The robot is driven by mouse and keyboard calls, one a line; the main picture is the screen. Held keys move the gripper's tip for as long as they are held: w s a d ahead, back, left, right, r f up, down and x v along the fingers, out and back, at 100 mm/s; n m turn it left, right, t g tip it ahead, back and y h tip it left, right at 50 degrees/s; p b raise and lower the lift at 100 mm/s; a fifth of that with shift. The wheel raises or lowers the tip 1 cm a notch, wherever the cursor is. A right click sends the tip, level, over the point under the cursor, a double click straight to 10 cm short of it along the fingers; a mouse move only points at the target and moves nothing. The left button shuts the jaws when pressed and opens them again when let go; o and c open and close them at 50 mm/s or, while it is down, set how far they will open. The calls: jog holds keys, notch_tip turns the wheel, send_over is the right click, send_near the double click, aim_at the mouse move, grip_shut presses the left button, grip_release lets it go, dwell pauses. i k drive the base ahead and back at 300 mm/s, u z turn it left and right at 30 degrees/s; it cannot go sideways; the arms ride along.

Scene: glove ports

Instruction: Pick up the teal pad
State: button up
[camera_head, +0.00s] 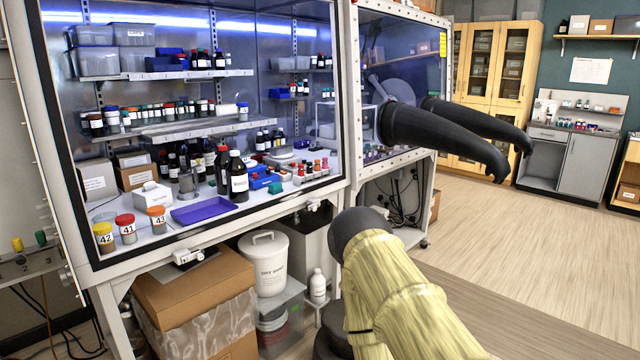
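My arm, in a yellow sleeve with a dark joint, rises at the lower right, outside the glovebox. I cannot make out my gripper's fingers in this view.
A clear front panel and white frame enclose the left glovebox. A purple tray (201,208), dark bottles (238,178) and jars (156,219) stand inside. Black gloves (440,130) stick out of the right box. A cardboard box (193,287) and white bin (266,263) sit below. Floor on the right is clear.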

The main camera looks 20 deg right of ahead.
aim_at(274, 188)
jog(key=z, duration=0.5)
jog(key=i, duration=2.5)
jog(key=u, duration=0.7)
